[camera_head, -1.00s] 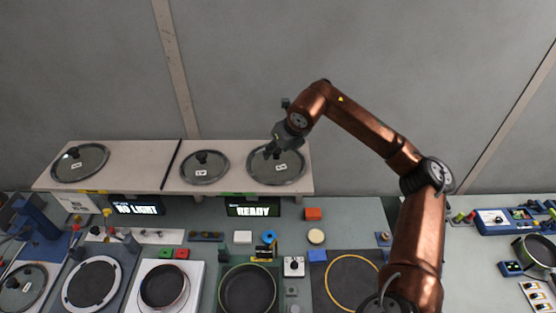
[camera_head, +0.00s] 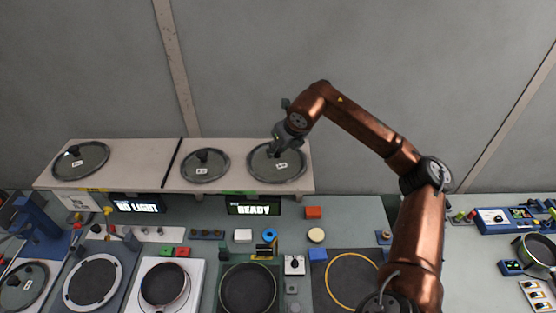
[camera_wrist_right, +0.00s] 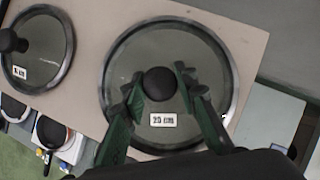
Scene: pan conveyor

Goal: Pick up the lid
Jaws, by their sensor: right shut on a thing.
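A round glass lid (camera_head: 262,175) with a steel rim lies on the right end of the raised shelf. In the right wrist view this lid (camera_wrist_right: 122,65) carries a white label that reads about 25 cm. My right gripper (camera_head: 277,150) is over the lid's middle. In the right wrist view the right gripper's green fingers (camera_wrist_right: 160,88) are on either side of the black round knob (camera_wrist_right: 159,83) and shut on it. Whether the lid is clear of the shelf cannot be told. My left gripper is not in view.
The shelf (camera_head: 135,158) also bears a middle lid (camera_head: 205,172) and a left lid (camera_head: 80,165). Below are the READY display (camera_head: 253,208), a dark pan (camera_head: 247,288), another pan (camera_head: 164,285) and a yellow-ringed plate (camera_head: 352,282). Grey wall stands behind the shelf.

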